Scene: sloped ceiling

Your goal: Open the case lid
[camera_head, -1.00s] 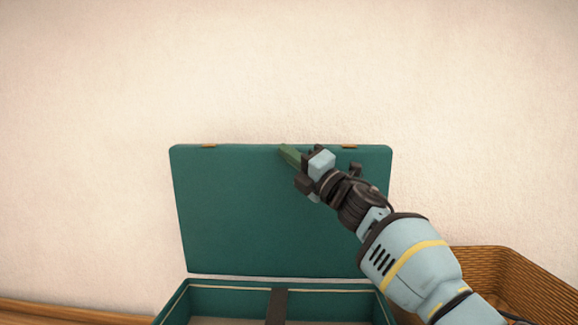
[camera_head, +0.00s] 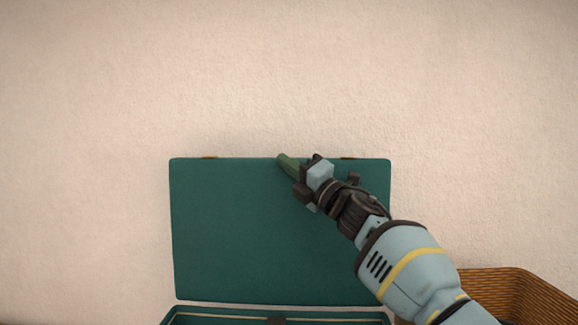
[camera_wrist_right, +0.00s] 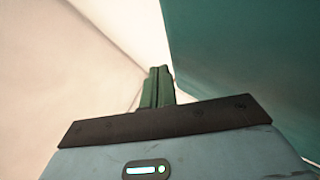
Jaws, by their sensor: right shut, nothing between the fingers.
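The dark green case lid (camera_head: 250,225) stands raised, about upright, in front of the wall in the head view. The case's lower part (camera_head: 210,312) shows only as a strip at the bottom edge. My right gripper (camera_head: 281,158) has its green fingers shut and empty at the lid's top edge, right of its middle. In the right wrist view the closed fingers (camera_wrist_right: 158,85) point up beside the green lid (camera_wrist_right: 250,60). I cannot tell whether they touch the lid. My left gripper is not in view.
A woven basket (camera_head: 515,290) stands right of the case, partly behind my right arm. The plain wall (camera_head: 100,80) is behind the lid. The space left of the lid is clear.

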